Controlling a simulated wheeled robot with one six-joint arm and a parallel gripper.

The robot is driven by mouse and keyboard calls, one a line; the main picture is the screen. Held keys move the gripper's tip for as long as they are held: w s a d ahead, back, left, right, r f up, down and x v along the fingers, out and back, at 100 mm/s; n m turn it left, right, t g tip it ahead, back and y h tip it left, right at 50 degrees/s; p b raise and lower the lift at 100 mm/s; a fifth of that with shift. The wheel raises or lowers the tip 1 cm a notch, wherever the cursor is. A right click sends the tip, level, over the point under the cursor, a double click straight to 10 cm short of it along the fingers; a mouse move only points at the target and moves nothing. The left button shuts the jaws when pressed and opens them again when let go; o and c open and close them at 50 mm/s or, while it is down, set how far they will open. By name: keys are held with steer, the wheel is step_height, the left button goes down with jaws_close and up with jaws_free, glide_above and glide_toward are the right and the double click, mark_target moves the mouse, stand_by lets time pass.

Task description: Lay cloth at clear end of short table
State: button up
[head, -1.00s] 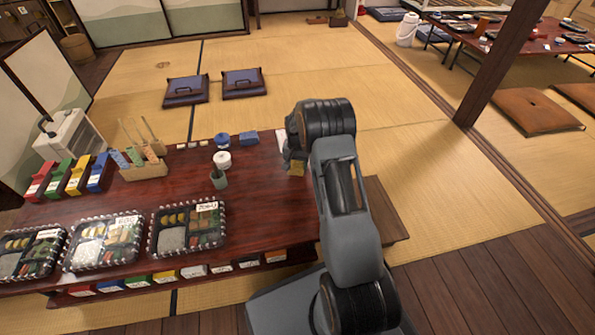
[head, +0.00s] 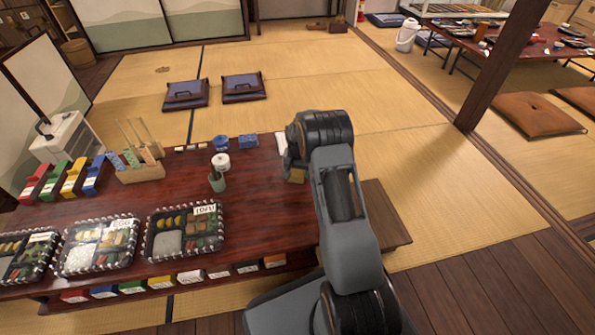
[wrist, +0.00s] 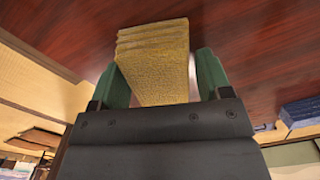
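A folded yellow cloth (wrist: 155,65) sits between the green fingers of my gripper (wrist: 165,75) in the wrist view, sticking out past the fingertips. My gripper looks shut on it. In the head view a small yellow part of the cloth (head: 296,175) shows below my gripper (head: 293,168), over the right end of the short dark red table (head: 260,215). My arm hides part of that end. I cannot tell whether the cloth touches the tabletop.
Bento trays (head: 185,232) line the table's near left side. A green cup (head: 217,182), a white-topped pot (head: 220,162) and blue items (head: 247,141) stand left of my gripper. A white item (head: 281,144) lies behind it. The tabletop between trays and gripper is bare. A wooden post (head: 500,70) rises at right.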

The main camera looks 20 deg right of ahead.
steer(key=shift+o, duration=1.2)
steer(key=shift+r, duration=0.15)
step_height(320, 180, up, 11)
steer(key=p, duration=0.6)
step_height(320, 180, up, 8)
steer(key=n, duration=0.1)
glide_above(297, 170)
steer(key=s+a, duration=0.3)
steer(key=s, duration=0.1)
steer(key=s+a+r+n+t, duration=0.1)
steer(key=s+a+r+n, duration=0.1)
steer(key=s+a+r, duration=0.45)
steer(key=s+a+r+n, duration=0.1)
steer(key=s+r+n, duration=0.1)
steer(key=s, duration=0.7)
steer(key=s+a+r+n+t, duration=0.1)
steer(key=s+r, duration=0.1)
steer(key=s, duration=0.6)
steer(key=shift+s+n+t, duration=0.3)
steer(key=shift+s+n, duration=0.05)
steer(key=shift+n, duration=0.05)
steer(key=shift+r, duration=0.1)
